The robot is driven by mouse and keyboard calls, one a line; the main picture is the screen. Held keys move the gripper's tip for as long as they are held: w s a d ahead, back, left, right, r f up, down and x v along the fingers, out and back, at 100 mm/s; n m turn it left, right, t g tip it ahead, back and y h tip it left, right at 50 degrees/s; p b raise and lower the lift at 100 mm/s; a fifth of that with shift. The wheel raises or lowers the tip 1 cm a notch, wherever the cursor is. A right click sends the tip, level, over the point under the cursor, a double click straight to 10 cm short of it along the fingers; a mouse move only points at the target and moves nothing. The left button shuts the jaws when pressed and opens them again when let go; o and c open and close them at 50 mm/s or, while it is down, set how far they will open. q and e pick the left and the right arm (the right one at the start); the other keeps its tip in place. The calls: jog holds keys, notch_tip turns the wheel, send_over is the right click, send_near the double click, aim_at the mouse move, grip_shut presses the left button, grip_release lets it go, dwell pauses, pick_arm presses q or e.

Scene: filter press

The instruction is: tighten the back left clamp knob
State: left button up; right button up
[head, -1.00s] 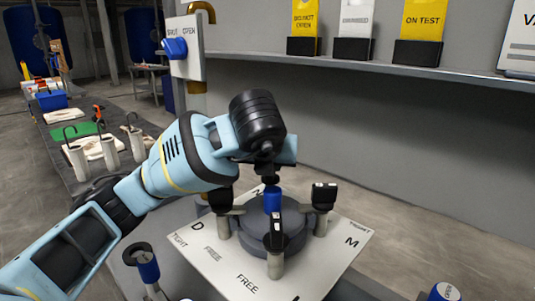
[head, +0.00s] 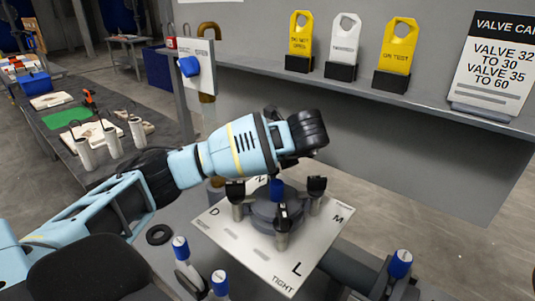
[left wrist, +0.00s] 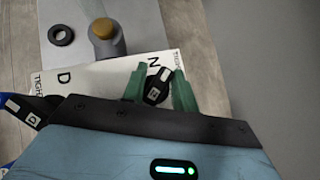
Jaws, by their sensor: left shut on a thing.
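The round grey press (head: 262,212) stands on a white plate (head: 222,238) lettered D, N, M and L, with a blue cap (head: 276,188) at its middle. Black-topped clamp knobs show by D (head: 235,190), by M (head: 316,185) and at the L side (head: 283,212). The knob by N is hidden behind my left arm in the head view. In the left wrist view, my left gripper (left wrist: 159,90) has its green fingers on either side of that black knob with a white mark (left wrist: 158,87), shut on it. My right gripper is not in view.
Blue-topped posts (head: 180,248) stand at the front left, and another (head: 400,263) at the right. A black ring (head: 160,234) lies left of the plate. A wall shelf (head: 420,103) with tags runs behind. A valve panel (head: 190,72) stands at the back left.

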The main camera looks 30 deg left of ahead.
pick_arm(q)
jog(key=shift+d+f, duration=0.15)
jog(key=o, duration=1)
jog(key=shift+d, duration=0.1)
jog(key=shift+c, duration=0.2)
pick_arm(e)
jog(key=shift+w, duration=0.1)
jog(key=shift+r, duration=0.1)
pick_arm(q)
jog(key=shift+s+r, duration=0.1)
jog(key=shift+r, duration=0.35)
jog(key=p+v, duration=0.2)
jog(key=v, duration=0.5)
jog(key=shift+d, duration=0.2)
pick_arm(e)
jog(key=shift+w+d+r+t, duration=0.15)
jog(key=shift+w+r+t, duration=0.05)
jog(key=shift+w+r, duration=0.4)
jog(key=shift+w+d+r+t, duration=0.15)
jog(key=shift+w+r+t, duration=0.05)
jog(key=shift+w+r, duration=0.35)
pick_arm(q)
jog(key=shift+f, duration=0.15)
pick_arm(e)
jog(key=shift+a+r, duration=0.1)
